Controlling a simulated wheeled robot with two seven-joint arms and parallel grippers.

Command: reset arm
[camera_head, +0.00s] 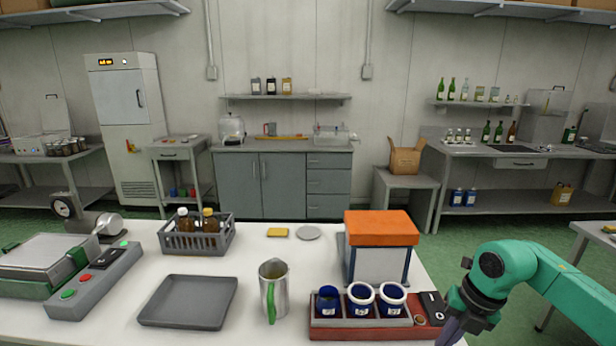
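My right arm, green with dark joints, comes in from the right edge of the head view and bends down at the lower right. My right gripper (450,334) is at the bottom edge, just right of the red-brown rack (365,331) with blue cups. Its fingers are mostly cut off by the frame, so I cannot tell whether it is open or shut, or whether it touches the rack. My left arm and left gripper are not in view.
The white table (262,257) holds an empty grey tray (188,301), a metal jug (273,290) with a green handle, a bottle crate (197,237), an orange-lidded box (380,245) and a machine with buttons (85,280).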

